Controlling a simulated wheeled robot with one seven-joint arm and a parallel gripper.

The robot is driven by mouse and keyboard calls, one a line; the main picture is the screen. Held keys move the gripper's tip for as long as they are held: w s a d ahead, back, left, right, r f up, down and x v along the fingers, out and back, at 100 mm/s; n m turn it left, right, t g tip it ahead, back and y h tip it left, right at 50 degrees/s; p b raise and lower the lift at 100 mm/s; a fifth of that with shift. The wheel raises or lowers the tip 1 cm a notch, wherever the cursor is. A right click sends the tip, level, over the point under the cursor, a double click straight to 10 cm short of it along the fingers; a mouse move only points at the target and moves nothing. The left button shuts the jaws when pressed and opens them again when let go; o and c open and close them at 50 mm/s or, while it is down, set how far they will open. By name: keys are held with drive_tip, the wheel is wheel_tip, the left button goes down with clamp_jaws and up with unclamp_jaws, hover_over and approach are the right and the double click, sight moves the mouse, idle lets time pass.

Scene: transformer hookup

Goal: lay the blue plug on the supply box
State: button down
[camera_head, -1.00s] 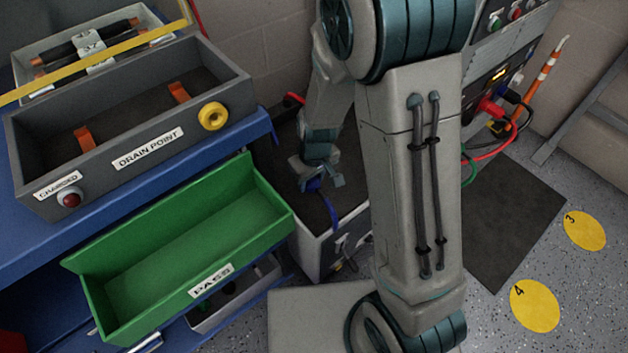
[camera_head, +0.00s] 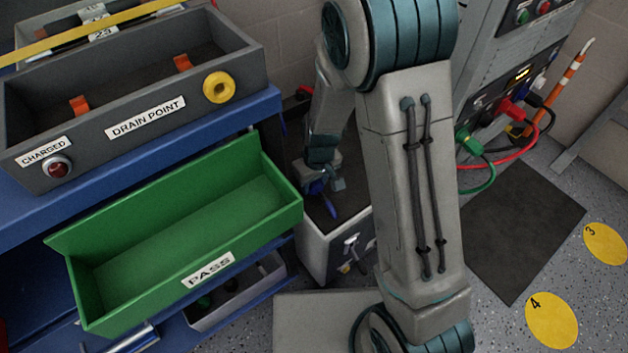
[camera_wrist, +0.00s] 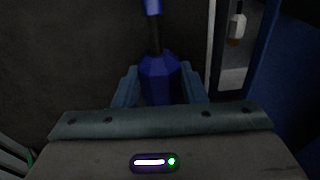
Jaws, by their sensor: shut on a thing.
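The supply box (camera_head: 318,250), a light grey box with a dark top, stands on the floor behind the green tray, partly hidden by my arm. My gripper (camera_head: 328,186) is low over its dark top. The blue plug (camera_head: 316,187) is in my gripper. In the wrist view the blue plug (camera_wrist: 160,78) sits between the two jaws (camera_wrist: 160,88), its narrow end pointing up the picture. A dark surface (camera_wrist: 75,50) lies behind it. I cannot tell whether the plug touches the top.
A green PASS tray (camera_head: 185,235) and a grey DRAIN POINT box (camera_head: 150,115) are on the blue bench (camera_head: 50,215) at the left. Red (camera_head: 512,108) and green (camera_head: 467,143) plugs sit in a panel at the right. A dark mat (camera_head: 520,235) lies clear on the floor.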

drive_tip(key=c, duration=0.8)
unclamp_jaws()
drive_tip(key=r+p, duration=0.1)
drive_tip(key=r, duration=0.3)
drive_tip(key=s+r+p, duration=0.1)
drive_tip(key=r+p, duration=0.1)
drive_tip(key=r, duration=0.3)
drive_tip(key=d+r+p, duration=0.1)
drive_tip(key=r+p, duration=0.1)
drive_tip(key=r, duration=0.2)
drive_tip(key=shift+s+r, duration=0.15)
drive_tip(key=shift+r, duration=0.25)
